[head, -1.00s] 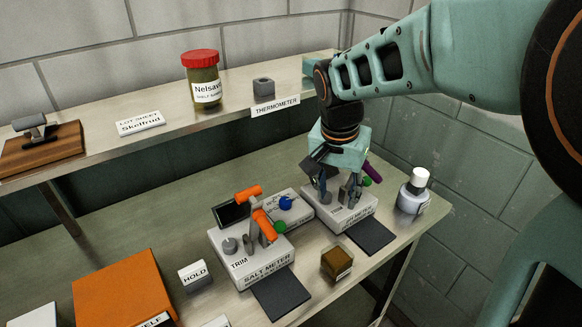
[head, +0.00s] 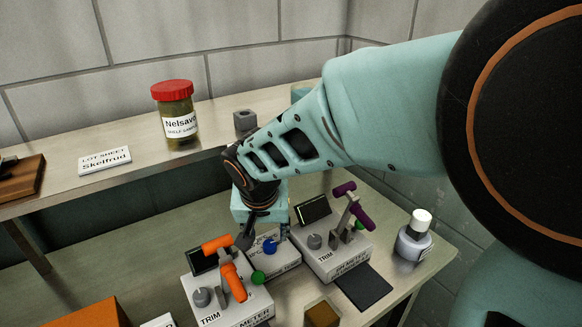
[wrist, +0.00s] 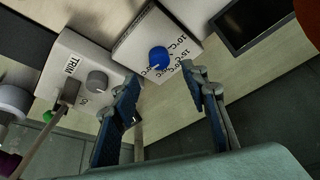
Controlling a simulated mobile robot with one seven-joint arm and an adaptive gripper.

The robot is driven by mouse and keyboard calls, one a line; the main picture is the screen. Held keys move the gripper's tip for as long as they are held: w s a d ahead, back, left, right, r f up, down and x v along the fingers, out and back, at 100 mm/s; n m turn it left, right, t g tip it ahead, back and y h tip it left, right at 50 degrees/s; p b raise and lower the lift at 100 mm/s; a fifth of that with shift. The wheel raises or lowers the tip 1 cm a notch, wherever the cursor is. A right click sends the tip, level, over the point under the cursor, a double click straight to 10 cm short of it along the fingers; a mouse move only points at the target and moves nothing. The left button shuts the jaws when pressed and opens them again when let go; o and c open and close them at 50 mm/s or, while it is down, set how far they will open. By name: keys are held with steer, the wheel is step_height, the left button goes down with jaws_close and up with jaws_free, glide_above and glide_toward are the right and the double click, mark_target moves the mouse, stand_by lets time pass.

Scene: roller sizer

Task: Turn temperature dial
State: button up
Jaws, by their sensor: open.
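The temperature dial is a round blue knob (head: 270,247) on a low white box (head: 288,258) between two meters. The box has printed labels around the knob, including 10°C. In the wrist view the blue knob (wrist: 158,57) lies just beyond the fingertips, roughly midway between them. My gripper (head: 264,236) is over the back of the box, pointing down. In the wrist view my gripper (wrist: 162,82) is open with nothing between its fingers. I cannot tell how high the fingertips are above the knob.
The left meter (head: 245,312) with orange handles and the right meter (head: 345,262) with a purple handle crowd the box. A white-capped bottle (head: 414,245) stands at the right. A brown cube (head: 321,314) is in front. The raised shelf (head: 130,172) runs behind.

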mark_target(270, 244)
steer(key=b+x, duration=0.2)
steer(key=x, duration=0.5)
jaws_close()
steer(key=shift+r, duration=0.1)
steer(key=shift+d, duration=0.1)
